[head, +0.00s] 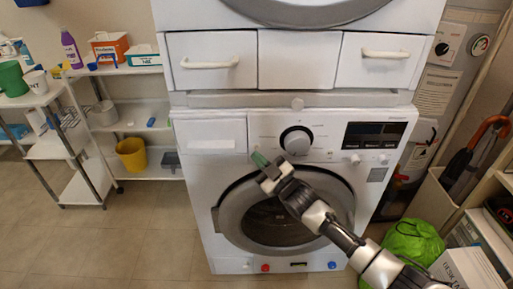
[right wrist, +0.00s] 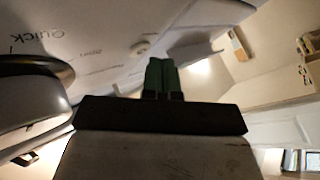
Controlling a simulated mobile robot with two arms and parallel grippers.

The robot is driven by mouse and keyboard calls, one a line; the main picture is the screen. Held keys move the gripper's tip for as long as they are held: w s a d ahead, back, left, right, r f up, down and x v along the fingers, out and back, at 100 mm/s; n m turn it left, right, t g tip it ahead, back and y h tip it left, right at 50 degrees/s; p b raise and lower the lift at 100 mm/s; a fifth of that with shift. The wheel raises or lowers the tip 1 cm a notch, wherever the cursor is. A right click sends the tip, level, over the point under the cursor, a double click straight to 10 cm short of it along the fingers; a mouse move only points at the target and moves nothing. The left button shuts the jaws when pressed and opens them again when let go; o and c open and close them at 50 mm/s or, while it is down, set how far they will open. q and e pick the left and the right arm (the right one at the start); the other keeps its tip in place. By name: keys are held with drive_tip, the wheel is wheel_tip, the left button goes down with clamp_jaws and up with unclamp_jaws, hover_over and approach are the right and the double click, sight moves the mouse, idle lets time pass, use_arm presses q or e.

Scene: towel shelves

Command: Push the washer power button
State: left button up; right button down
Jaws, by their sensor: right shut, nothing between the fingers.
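The white washer (head: 203,170) stands in the middle of the head view, with a round control dial (head: 296,140) on its panel. Small round white buttons (head: 354,159) sit right of the dial, below a dark display. I cannot tell which is the power button. My right gripper (head: 260,160) is shut and empty, its green fingertips below and left of the dial. In the right wrist view the fingertips (right wrist: 161,76) are together, below a small round button (right wrist: 140,48); contact is not visible. My left gripper is not in view.
The round washer door (head: 226,213) is behind my right arm. A drawer unit with handles (head: 210,64) is above. Shelves with a yellow bucket (head: 131,155) stand left. A green bag (head: 413,241) and a box are at lower right. The floor at left is clear.

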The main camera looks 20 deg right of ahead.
drive_tip(key=s+p, duration=0.1)
drive_tip(key=s, duration=0.1)
drive_tip(key=s+a+p, duration=0.1)
drive_tip(key=s+p, duration=0.1)
drive_tip(key=s, duration=0.1)
drive_tip(key=shift+s+a+r+p, duration=0.25)
drive_tip(key=shift+s+a+p, duration=0.05)
drive_tip(key=shift+a+p, duration=0.1)
drive_tip(key=c, duration=1.8)
unclamp_jaws()
